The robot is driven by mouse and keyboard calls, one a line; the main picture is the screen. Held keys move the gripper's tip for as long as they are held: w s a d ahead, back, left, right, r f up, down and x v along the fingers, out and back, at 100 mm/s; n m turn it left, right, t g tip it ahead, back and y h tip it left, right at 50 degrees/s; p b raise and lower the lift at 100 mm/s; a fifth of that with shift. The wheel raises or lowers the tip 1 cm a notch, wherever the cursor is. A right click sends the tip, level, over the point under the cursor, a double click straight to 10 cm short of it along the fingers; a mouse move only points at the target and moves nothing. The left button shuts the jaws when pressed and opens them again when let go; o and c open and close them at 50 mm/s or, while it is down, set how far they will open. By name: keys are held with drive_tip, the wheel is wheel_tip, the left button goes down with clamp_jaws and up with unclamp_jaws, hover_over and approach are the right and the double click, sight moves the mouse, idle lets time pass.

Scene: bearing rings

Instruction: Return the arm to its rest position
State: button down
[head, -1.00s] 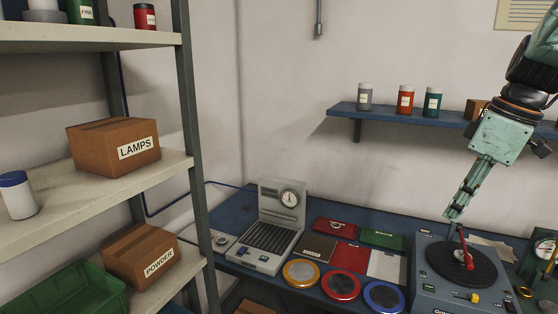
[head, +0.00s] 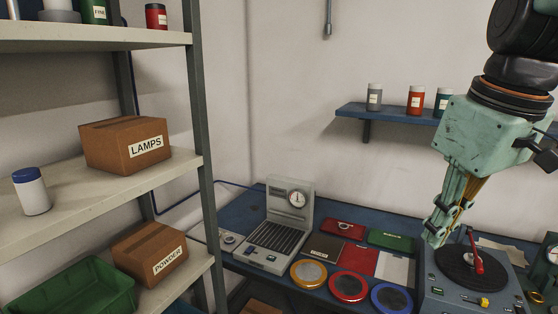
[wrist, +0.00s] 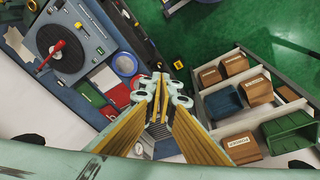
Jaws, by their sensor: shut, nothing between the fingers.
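My gripper (head: 436,238) is shut and empty. In the head view it hangs at the right, pointing down, in front of the turntable device (head: 470,268) with a black disc and a red part on it. In the wrist view my gripper (wrist: 163,82) points down over the gap between the blue bench and the shelf rack. Its fingertips are together with nothing between them. The turntable device (wrist: 62,48) shows at the upper left of the wrist view.
Yellow (head: 309,274), red (head: 348,286) and blue (head: 392,299) rings lie along the bench's front edge. A grey instrument with a dial (head: 290,212) stands behind. The shelf rack (head: 208,190) with boxes stands at the left. A wall shelf (head: 385,114) holds several jars.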

drive_tip(key=s+a+f+m, duration=0.1)
drive_tip(key=s+a+m, duration=0.1)
drive_tip(key=s, duration=0.6)
drive_tip(key=s+a+f+m+t, duration=0.1)
drive_tip(key=s+a, duration=0.3)
drive_tip(key=s, duration=0.4)
drive_tip(key=shift+s+f+m, duration=0.25)
drive_tip(key=shift+f+m, duration=0.45)
drive_tip(key=shift+f, duration=0.1)
drive_tip(key=shift+d, duration=0.1)
